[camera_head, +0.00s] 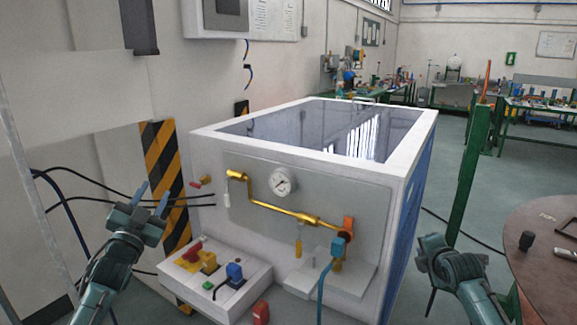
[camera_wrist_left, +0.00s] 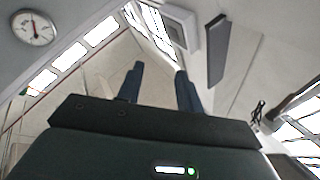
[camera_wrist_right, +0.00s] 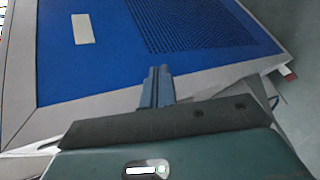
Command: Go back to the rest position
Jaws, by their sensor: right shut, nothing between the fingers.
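My left gripper (camera_head: 153,195) is raised on the left of the head view, in front of the striped post and left of the generator. Its two blue fingers stand apart with nothing between them, as the left wrist view also shows (camera_wrist_left: 158,82). My right gripper (camera_head: 432,255) is at the right of the generator, apart from it in the head view. In the right wrist view its fingers (camera_wrist_right: 157,85) are together and empty, in front of the blue side panel (camera_wrist_right: 105,60). The white generator (camera_head: 300,150) has a gauge (camera_head: 283,182) and brass pipe (camera_head: 265,206) on its front.
A control box (camera_head: 215,277) with a red and a blue knob stands at the generator's front left. A brown round table (camera_head: 545,260) is at the right, near my right arm. A green post (camera_head: 468,165) rises behind it. Black cables (camera_head: 120,197) hang at the left.

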